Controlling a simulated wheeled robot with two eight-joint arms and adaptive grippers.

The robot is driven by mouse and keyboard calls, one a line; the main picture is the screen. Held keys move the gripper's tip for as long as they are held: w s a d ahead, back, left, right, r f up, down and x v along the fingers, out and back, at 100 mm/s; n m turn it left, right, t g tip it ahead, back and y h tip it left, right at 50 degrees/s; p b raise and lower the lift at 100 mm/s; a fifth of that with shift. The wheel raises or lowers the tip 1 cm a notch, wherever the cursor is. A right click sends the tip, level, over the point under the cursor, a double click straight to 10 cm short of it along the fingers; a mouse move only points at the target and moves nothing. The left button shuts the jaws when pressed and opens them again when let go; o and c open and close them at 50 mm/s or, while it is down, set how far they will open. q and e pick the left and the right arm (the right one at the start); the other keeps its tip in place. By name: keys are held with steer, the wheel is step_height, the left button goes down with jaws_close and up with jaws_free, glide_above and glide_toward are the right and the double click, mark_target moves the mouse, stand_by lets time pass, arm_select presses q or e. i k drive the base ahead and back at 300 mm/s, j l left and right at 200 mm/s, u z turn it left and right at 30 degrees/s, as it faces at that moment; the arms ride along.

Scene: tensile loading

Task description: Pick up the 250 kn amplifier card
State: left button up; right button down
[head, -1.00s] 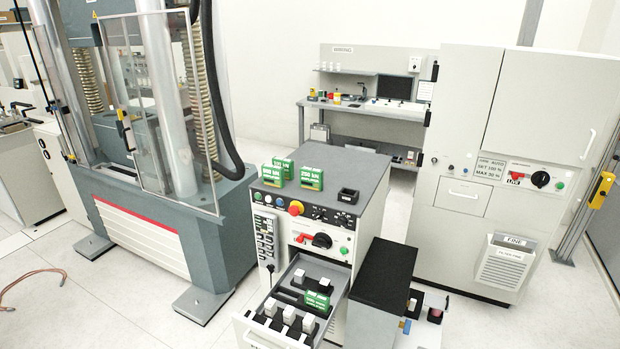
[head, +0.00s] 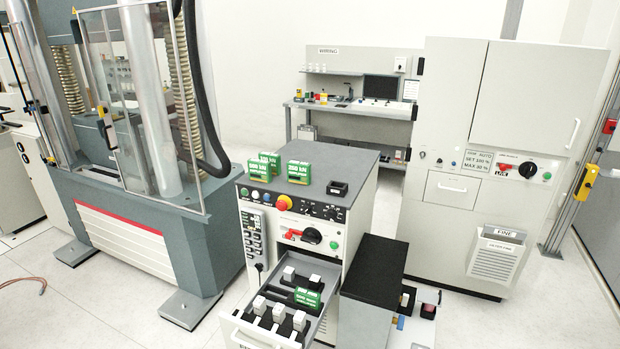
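Another green card (head: 307,298) sits in the open drawer (head: 325,325) of the cabinet. Neither of my grippers shows in the head view.
A small black holder (head: 337,188) sits on the cabinet top. The open drawer sticks out in front and holds several white-topped blocks. A black-topped box (head: 371,268) stands right of the cabinet. The testing machine (head: 130,225) is at left, and a tall grey cabinet (head: 480,150) at right.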

mark_target(297, 172)
steer(key=i+j+z, duration=0.15)
steer(key=z, duration=0.25)
steer(key=i+j+z, duration=0.1)
steer(key=z, duration=0.3)
steer(key=j+z, duration=0.25)
steer(key=z, duration=0.15)
steer(key=i, duration=0.05)
